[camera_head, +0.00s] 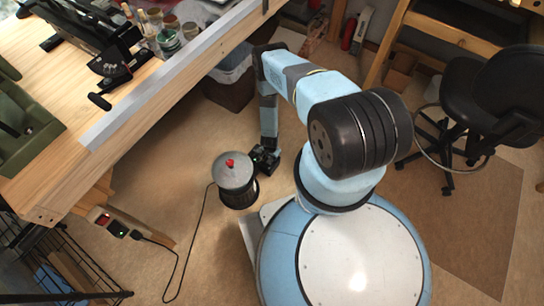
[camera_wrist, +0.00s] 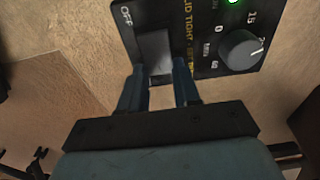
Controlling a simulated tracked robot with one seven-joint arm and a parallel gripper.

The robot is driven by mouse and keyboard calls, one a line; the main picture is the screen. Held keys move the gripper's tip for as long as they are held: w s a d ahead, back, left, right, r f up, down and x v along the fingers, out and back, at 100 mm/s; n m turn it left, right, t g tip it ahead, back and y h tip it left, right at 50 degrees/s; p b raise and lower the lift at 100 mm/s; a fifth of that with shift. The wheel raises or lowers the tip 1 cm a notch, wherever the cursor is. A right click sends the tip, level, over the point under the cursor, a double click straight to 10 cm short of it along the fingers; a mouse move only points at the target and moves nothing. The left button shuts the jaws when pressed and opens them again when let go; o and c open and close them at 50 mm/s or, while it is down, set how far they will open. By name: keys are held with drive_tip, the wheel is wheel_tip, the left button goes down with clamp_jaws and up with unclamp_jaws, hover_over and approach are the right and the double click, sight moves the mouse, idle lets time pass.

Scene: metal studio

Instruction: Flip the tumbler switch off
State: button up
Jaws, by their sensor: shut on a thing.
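The tumbler switch (camera_wrist: 156,48) is a pale grey rectangular piece on a black panel (camera_wrist: 202,12), below the printed word OFF in the wrist view. My gripper (camera_wrist: 161,73) has its two fingers on either side of the switch's lower part, shut on it. In the head view my gripper (camera_head: 265,158) is low near the floor, beside a dark round device with a grey lid (camera_head: 233,172) and a red knob. The switch itself is hidden there.
The panel also has a grey dial (camera_wrist: 240,49) and a lit green lamp (camera_wrist: 233,2). A cable (camera_head: 196,235) runs from the device to a socket strip (camera_head: 117,228). A wooden workbench (camera_head: 150,120) is on the left, a black chair (camera_head: 490,95) on the right.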

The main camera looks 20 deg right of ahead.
drive_tip(key=shift+s+a+r+t+h, duration=0.15)
drive_tip(key=shift+a+t+h, duration=0.1)
drive_tip(key=shift+t+h, duration=0.35)
drive_tip(key=o, duration=1.1)
drive_tip(key=shift+c, duration=0.2)
